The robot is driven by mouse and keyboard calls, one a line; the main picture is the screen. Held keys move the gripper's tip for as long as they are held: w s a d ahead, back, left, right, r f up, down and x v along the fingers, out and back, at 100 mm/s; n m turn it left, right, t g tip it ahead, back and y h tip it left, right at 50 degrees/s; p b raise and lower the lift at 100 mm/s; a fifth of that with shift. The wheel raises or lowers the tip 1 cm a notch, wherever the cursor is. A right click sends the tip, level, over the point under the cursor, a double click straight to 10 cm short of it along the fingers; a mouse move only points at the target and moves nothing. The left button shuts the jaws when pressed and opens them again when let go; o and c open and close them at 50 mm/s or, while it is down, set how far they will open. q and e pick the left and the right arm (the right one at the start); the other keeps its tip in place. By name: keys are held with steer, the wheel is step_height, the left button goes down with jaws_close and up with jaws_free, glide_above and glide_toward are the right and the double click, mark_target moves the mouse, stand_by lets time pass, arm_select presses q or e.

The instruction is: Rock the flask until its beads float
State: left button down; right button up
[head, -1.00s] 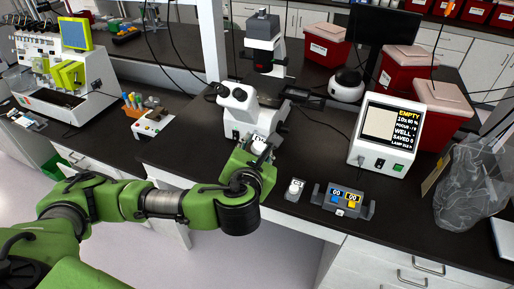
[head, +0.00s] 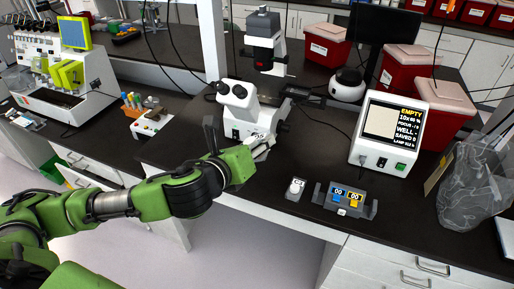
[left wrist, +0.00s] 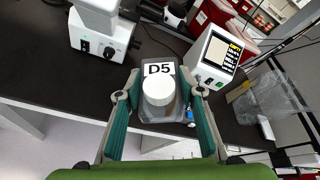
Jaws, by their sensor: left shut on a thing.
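The flask (left wrist: 172,108) is a clear, squat vessel with a white cap and a D5 label in the left wrist view. My left gripper (left wrist: 159,93) is shut on it, one teal finger on each side. In the head view the left gripper (head: 256,148) holds the flask above the bench, in front of the microscope. There the flask is small and partly covered by the gripper. Beads inside it cannot be made out. My right gripper is not in view.
The microscope (head: 238,97) stands just behind the flask. A monitor box (head: 370,151) reading EMPTY stands right. A small white-topped item (head: 295,187) and a grey counter device (head: 337,205) sit near the front edge. A clear bag (head: 468,190) is far right.

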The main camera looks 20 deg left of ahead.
arm_select(q)
steer(key=shift+r+m+p, duration=0.3)
steer(key=shift+r+p, duration=0.15)
steer(key=shift+p, duration=0.25)
steer(key=shift+d+f+m+y, duration=0.1)
steer(key=shift+m+y, duration=0.3)
steer(key=shift+f+m+y, duration=0.15)
steer(key=shift+m+y, duration=0.25)
steer(key=shift+m, duration=0.1)
steer(key=shift+m+y, duration=0.7)
steer(key=shift+m, duration=0.3)
steer(key=m+y, duration=0.2)
steer(key=m, duration=0.1)
steer(key=shift+f, duration=0.1)
steer(key=shift+n+h, duration=0.4)
steer(key=shift+n, duration=0.3)
steer(key=shift+n+h, duration=0.8)
steer(key=shift+n, duration=0.3)
